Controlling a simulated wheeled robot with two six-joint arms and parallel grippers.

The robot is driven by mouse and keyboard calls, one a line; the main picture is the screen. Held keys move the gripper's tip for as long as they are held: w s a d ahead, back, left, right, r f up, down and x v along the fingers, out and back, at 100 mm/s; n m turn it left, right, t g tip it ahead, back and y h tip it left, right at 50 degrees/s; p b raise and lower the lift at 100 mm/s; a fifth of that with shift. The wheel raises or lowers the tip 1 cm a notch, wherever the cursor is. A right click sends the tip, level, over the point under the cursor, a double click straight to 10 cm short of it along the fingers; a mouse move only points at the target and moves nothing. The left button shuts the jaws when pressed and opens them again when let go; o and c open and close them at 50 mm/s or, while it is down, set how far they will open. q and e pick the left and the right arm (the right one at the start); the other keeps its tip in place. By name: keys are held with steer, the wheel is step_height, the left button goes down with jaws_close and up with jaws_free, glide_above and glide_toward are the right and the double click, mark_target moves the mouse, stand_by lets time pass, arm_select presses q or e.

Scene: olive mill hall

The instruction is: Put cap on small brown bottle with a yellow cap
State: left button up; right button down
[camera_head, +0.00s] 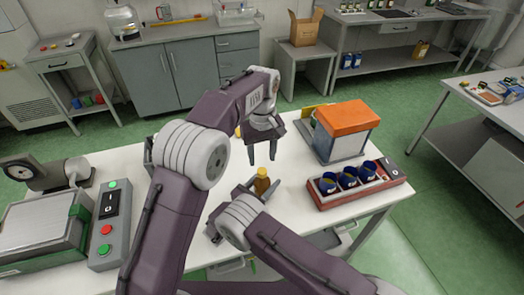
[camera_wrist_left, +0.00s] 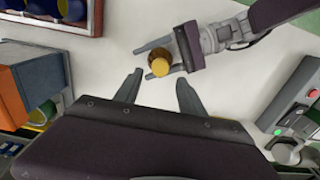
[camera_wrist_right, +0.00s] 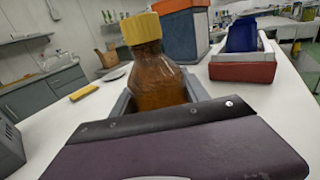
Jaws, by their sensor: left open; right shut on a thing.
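The small brown bottle (camera_head: 262,185) stands upright over the white table with the yellow cap (camera_head: 262,171) on its neck. My right gripper (camera_head: 259,188) is shut around the bottle's body; the right wrist view shows the brown bottle (camera_wrist_right: 160,82) between its fingers and the yellow cap (camera_wrist_right: 141,28) sitting on top. My left gripper (camera_head: 262,161) is open and empty, pointing down just above and behind the cap. In the left wrist view its fingers (camera_wrist_left: 158,92) are apart, with the cap (camera_wrist_left: 159,67) beyond their tips. The joint between cap and neck is seen without a clear gap.
A red tray (camera_head: 358,191) with several blue cups stands right of the bottle. An orange-topped box (camera_head: 345,130) stands behind it. A control box with buttons (camera_head: 109,225) and a grey machine (camera_head: 45,230) fill the left. A yellow block (camera_wrist_right: 84,92) lies on the table.

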mark_target(262, 170)
arm_select(q)
step_height(262, 170, down, 6)
steer(key=shift+f, duration=0.1)
steer(key=shift+c, duration=0.2)
jaws_close()
steer(key=m, duration=0.5)
steer(key=shift+o, duration=0.8)
jaws_free()
